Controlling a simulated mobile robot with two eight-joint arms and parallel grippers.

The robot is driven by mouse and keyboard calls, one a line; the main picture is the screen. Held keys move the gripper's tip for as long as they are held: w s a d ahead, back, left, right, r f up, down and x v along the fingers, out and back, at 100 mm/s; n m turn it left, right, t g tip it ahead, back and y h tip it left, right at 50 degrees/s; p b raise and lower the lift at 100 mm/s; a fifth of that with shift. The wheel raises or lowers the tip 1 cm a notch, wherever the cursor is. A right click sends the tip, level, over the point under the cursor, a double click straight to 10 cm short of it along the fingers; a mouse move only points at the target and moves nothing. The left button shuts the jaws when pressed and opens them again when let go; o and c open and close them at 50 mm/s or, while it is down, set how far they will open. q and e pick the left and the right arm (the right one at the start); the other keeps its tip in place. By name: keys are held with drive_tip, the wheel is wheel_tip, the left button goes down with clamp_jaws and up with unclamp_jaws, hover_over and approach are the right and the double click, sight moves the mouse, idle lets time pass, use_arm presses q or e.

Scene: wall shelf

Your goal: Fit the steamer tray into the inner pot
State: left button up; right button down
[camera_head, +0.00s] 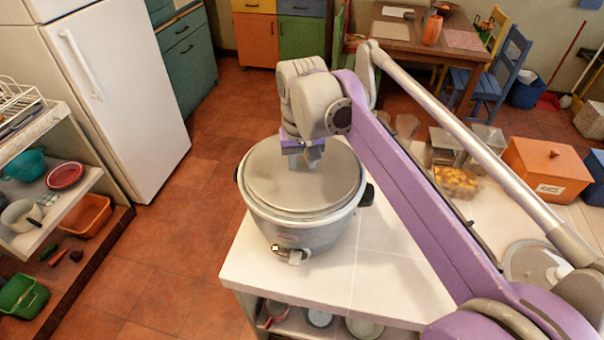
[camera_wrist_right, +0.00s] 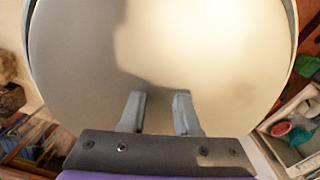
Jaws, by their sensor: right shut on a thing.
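The rice cooker (camera_head: 300,236) stands near the counter's left corner, with dark side handles. A flat round grey disc, which I take for the steamer tray (camera_head: 285,190), lies level across the cooker's mouth. It hides the inner pot. My right gripper (camera_head: 313,160) points down at the far half of the tray and is shut on it. In the right wrist view the tray (camera_wrist_right: 205,60) fills most of the picture. The fingertips (camera_wrist_right: 160,102) stand a little apart there, and the part between them is hard to make out. My left gripper is not in view.
A round lid with a white knob (camera_head: 535,264) lies on the counter (camera_head: 300,284) at the right, partly behind my arm. Clear containers (camera_head: 456,182) and an orange box (camera_head: 548,170) stand farther back. The tiled counter right of the cooker is bare.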

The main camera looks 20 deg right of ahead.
drive_tip(key=shift+f, duration=0.1)
drive_tip(key=c, duration=0.6)
unclamp_jaws()
drive_tip(key=shift+o, duration=0.2)
wheel_tip(320, 180, up, 11)
drive_tip(key=p, duration=0.1)
drive_tip(key=shift+s+f, duration=0.1)
drive_tip(key=shift+f, duration=0.1)
idle(0.5)
